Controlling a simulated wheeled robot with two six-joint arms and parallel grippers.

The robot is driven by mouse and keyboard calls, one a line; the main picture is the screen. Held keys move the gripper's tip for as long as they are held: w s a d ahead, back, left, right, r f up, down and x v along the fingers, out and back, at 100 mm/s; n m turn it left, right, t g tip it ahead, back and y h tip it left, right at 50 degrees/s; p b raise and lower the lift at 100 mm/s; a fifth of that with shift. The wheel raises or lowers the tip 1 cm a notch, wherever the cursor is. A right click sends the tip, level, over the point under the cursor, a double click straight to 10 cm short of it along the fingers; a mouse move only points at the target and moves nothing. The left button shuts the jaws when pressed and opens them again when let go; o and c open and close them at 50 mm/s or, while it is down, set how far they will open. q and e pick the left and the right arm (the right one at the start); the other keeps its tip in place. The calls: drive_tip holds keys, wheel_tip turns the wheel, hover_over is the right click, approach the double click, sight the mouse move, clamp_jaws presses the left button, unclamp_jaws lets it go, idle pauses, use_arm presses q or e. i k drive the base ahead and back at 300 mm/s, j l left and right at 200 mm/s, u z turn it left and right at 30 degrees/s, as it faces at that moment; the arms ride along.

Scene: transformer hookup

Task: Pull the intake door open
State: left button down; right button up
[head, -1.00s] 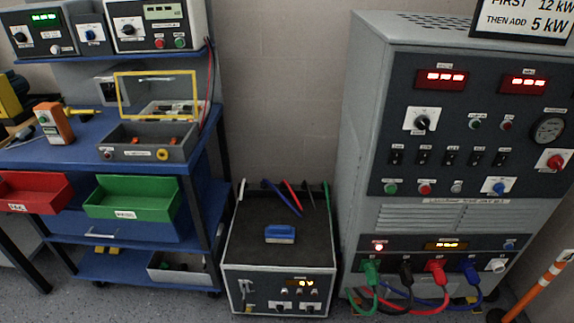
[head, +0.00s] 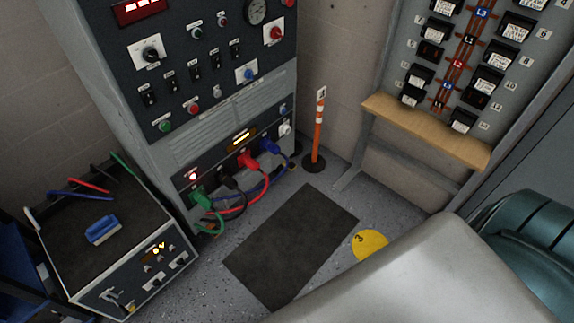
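The tall grey cabinet (head: 105,95) stands at the upper left in the head view, with a dark control panel across its upper front. A louvered grey panel (head: 232,125) sits below the controls and looks flush with the front. I cannot tell whether this is the intake door, and no handle can be made out on it. Below it, green, black, red and blue plugs (head: 247,160) with cables sit in a lower socket strip. Neither of my grippers is in view.
A dark floor mat (head: 290,245) lies before the cabinet, near a yellow floor marker (head: 370,243). An orange post (head: 318,130) stands to the right. A breaker board (head: 455,60) has a wooden shelf (head: 430,130). A low test box (head: 60,245) stands at left.

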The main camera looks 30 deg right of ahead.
sight(246, 178)
drive_tip(key=z, duration=0.55)
drive_tip(key=k+j+z, duration=0.1)
drive_tip(key=j+z, duration=0.2)
drive_tip(key=k+j+z, duration=0.1)
drive_tip(key=j+z, duration=0.15)
drive_tip(key=j, duration=0.2)
drive_tip(key=k+j+z, duration=0.15)
drive_tip(key=j+z, duration=0.15)
drive_tip(key=k+j+z, duration=0.3)
drive_tip(key=i, duration=0.1)
